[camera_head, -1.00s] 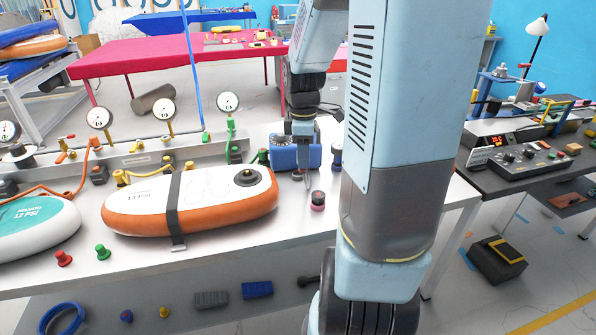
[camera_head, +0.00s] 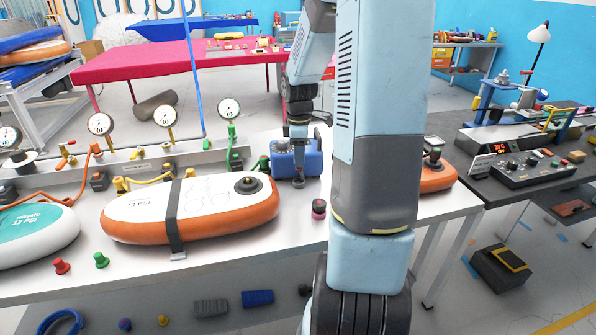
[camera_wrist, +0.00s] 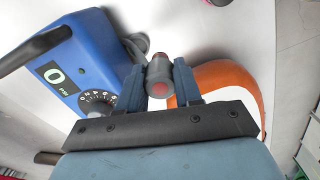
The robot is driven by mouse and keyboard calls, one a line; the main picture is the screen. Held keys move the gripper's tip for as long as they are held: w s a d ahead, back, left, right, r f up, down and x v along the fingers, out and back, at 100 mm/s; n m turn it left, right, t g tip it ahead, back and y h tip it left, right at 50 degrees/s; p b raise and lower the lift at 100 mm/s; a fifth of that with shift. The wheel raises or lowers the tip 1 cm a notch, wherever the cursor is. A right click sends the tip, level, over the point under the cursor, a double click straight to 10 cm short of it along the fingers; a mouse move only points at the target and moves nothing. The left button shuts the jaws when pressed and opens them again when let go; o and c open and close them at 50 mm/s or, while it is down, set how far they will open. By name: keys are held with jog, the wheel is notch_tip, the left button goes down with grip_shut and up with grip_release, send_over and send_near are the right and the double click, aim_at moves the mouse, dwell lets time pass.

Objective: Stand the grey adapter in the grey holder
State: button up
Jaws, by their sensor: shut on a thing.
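The grey adapter (camera_wrist: 159,78) shows in the wrist view as a short grey cylinder with a red centre on its near end. My gripper (camera_wrist: 159,84) is shut on it, with one blue-grey finger on each side. In the head view my gripper (camera_head: 298,178) is low in front of the blue pump box (camera_head: 309,158), and the adapter is too small to make out there. A pale grey rounded piece (camera_wrist: 135,42) lies beyond the adapter, beside the blue box; I cannot tell whether it is the grey holder. No holder is clearly visible in the head view.
An orange-and-white board (camera_head: 130,218) with a black strap lies left of my gripper. Another orange board (camera_head: 438,180) lies right of my arm. Red (camera_head: 61,267) and green (camera_head: 101,260) fittings stand near the front edge.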

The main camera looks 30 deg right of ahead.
aim_at(299, 169)
jog(key=w+f, duration=0.1)
jog(key=f, duration=0.1)
jog(key=w+d+f, duration=0.2)
jog(key=w+f, duration=0.1)
jog(key=shift+f, duration=0.35)
jog(key=shift+d+f, duration=0.1)
jog(key=shift+f, duration=1.45)
jog(key=shift+f, duration=0.1)
jog(key=o, duration=1)
notch_tip(299, 169, up, 12)
jog(key=s+a+r+m+t+h, duration=0.15)
jog(key=s+a+r+m, duration=0.35)
jog(key=s+a+r, duration=0.65)
jog(key=s+a+r+m+t, duration=0.1)
jog(key=s+a+r+m, duration=0.1)
jog(key=s, duration=0.2)
jog(key=s+a+r+m+t+y, duration=0.1)
jog(key=s+a+r+m+t, duration=0.1)
jog(key=s, duration=0.3)
jog(key=s+a+r+m+t, duration=0.1)
jog(key=s+a+r+m, duration=0.1)
jog(key=s, duration=0.3)
jog(key=shift+a+y, duration=0.35)
jog(key=shift+a, duration=0.45)
